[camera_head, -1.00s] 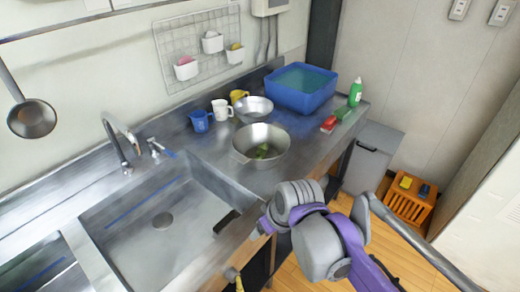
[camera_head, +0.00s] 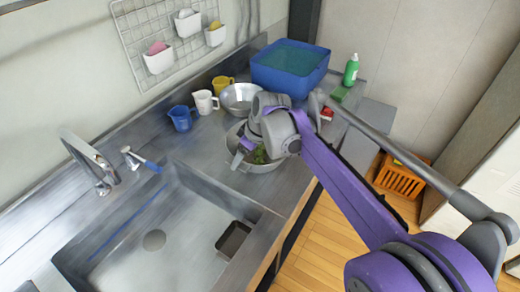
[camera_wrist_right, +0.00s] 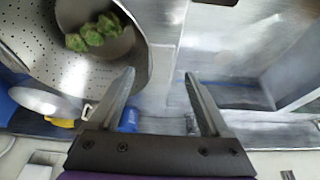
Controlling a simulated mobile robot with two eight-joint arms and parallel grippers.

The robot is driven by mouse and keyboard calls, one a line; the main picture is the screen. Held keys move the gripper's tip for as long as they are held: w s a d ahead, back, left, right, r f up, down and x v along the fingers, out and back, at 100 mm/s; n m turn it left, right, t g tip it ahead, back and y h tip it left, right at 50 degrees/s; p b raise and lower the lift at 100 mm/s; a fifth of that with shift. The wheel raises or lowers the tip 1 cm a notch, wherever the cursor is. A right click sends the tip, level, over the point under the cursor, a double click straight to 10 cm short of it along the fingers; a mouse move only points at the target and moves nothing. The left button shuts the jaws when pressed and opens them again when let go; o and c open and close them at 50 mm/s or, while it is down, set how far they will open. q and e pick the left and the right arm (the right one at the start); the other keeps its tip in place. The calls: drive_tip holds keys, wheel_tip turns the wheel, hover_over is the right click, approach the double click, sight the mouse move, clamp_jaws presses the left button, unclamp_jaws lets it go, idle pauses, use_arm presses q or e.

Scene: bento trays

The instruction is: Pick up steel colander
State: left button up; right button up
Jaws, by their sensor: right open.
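The steel colander (camera_head: 268,168) stands on the counter right of the sink, with green vegetable pieces (camera_head: 261,156) inside. My right arm covers much of it in the head view. In the right wrist view the perforated colander (camera_wrist_right: 82,72) fills the upper left, with the green pieces (camera_wrist_right: 93,36) in it. My left gripper is in neither view.
A smaller steel bowl (camera_head: 240,97), yellow cup (camera_head: 222,86), white cup (camera_head: 205,102) and blue cup (camera_head: 181,118) stand behind the colander. A blue tub (camera_head: 290,68) and green bottle (camera_head: 351,70) stand farther back. The sink (camera_head: 150,215) is at front left.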

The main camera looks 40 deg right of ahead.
sight(241, 164)
drive_tip(key=x, duration=0.3)
drive_tip(key=shift+w+f, duration=0.15)
drive_tip(key=shift+w, duration=0.05)
drive_tip(key=shift+c, duration=0.2)
clamp_jaws()
